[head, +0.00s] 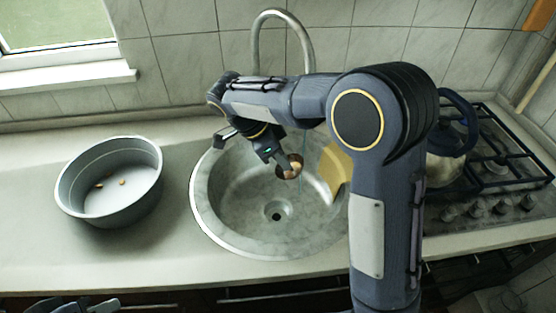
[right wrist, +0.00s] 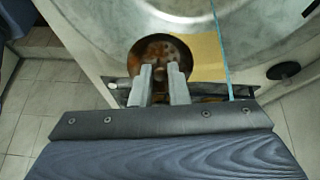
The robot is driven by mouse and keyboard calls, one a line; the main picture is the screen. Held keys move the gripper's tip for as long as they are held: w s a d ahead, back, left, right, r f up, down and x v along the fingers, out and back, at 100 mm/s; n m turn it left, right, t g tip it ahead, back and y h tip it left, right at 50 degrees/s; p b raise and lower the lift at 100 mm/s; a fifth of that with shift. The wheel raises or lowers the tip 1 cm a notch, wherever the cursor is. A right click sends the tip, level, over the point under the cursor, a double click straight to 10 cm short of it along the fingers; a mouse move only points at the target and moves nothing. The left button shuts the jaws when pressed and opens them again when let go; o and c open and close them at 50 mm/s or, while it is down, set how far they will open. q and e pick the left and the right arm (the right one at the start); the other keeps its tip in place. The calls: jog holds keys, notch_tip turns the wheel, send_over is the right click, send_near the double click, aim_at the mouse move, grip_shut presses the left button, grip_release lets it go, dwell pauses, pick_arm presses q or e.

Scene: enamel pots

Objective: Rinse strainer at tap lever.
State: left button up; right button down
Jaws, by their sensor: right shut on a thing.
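The strainer (head: 294,160) is a small round copper-brown bowl with light brown pieces in it. My right gripper (head: 284,165) is shut on it and holds it over the sink (head: 240,215), above and behind the drain. In the right wrist view the strainer (right wrist: 162,48) sits just past the two fingers (right wrist: 160,82). The curved metal tap (head: 283,13) rises behind the sink, and its lower part is hidden by my right arm. A thin blue water stream (right wrist: 218,40) runs beside the strainer, apart from it in that view. A dark tap lever (head: 225,137) shows at the sink's back left. My left gripper (head: 75,306) is only partly in view at the bottom left.
A grey round pan (head: 110,205) with a few small brown pieces stands on the counter left of the sink. A yellow board-like thing (head: 335,165) leans at the sink's right side.

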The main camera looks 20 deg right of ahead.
jog(key=w+d+f+p, duration=0.1)
jog(key=w+d+f, duration=0.1)
jog(key=w+d, duration=0.5)
jog(key=shift+d, duration=0.35)
jog(key=shift+w+f, duration=0.1)
dwell(0.8)
jog(key=shift+s+d, duration=0.4)
jog(key=shift+s, duration=0.05)
jog(key=shift+w+a, duration=0.15)
jog(key=shift+w+a, duration=0.3)
jog(key=shift+s+d, duration=0.1)
